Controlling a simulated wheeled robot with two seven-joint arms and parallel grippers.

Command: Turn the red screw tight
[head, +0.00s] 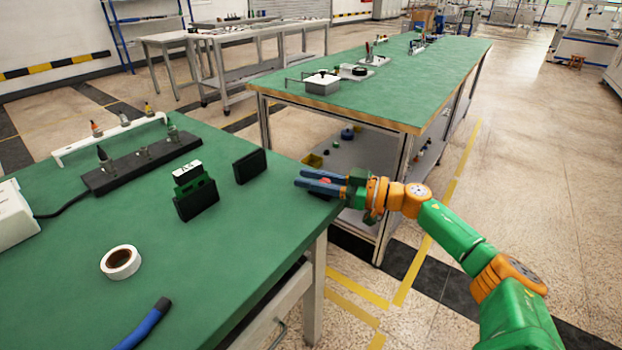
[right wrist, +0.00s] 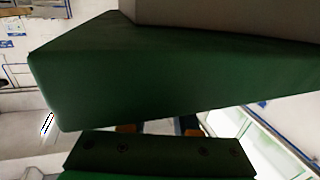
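My right gripper (head: 304,178) is at the right edge of the near green table in the head view. Its two blue-grey fingers point left with a narrow gap between them. A small red spot (head: 326,181), possibly the head of the red screw, shows in that gap. I cannot tell whether the fingers touch it or are apart from it. The rest of this red thing is hidden by the fingers. The right wrist view shows large dark green surfaces and no clear screw. My left gripper is not in view.
On the near table (head: 250,225) stand a black upright block (head: 250,167), a green-and-black device (head: 195,193), a tape roll (head: 120,262), a black holder strip (head: 145,162) and a blue handle-like thing (head: 146,325). A second green-topped bench (head: 400,85) stands behind.

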